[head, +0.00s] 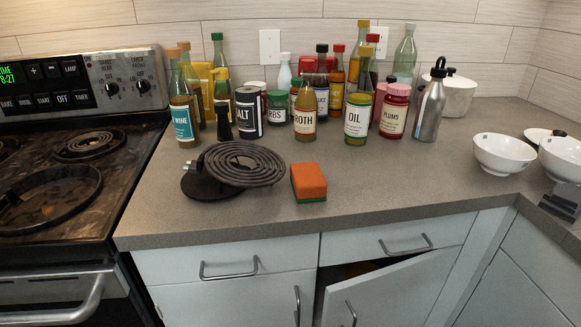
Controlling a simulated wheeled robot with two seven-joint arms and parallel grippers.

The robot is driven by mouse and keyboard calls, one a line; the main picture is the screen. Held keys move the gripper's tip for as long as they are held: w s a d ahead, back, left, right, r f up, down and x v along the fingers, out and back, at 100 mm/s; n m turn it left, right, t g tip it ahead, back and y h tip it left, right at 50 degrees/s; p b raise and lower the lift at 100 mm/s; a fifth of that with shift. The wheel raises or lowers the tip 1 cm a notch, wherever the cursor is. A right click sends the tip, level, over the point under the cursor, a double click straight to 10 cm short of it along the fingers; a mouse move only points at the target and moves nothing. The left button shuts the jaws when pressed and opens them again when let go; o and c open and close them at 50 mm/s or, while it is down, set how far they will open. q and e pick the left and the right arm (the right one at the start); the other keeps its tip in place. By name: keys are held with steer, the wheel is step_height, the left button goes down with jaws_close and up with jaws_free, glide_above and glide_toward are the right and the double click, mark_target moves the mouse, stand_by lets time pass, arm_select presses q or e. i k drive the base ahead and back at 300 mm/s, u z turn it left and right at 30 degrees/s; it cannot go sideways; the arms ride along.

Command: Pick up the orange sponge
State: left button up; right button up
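The orange sponge (308,182) with a green underside lies on the grey counter (400,195), near its front edge. It is just right of a loose stove coil (240,163) and does not appear to touch it. A dark grey part at the right edge appears to be my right gripper (562,200), beside the white bowls and far right of the sponge. It is cut off by the frame, and its opening cannot be made out. My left gripper is not in view.
Several bottles and jars (305,110) stand behind the sponge. A steel flask (429,105) and white bowls (503,154) are to the right. The stove (75,160) is at left. A cabinet door (390,292) below stands ajar. Counter right of the sponge is clear.

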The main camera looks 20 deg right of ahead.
mark_target(307, 183)
steer(key=z, duration=1.1)
steer(key=k, duration=0.25)
steer(key=u, duration=0.05)
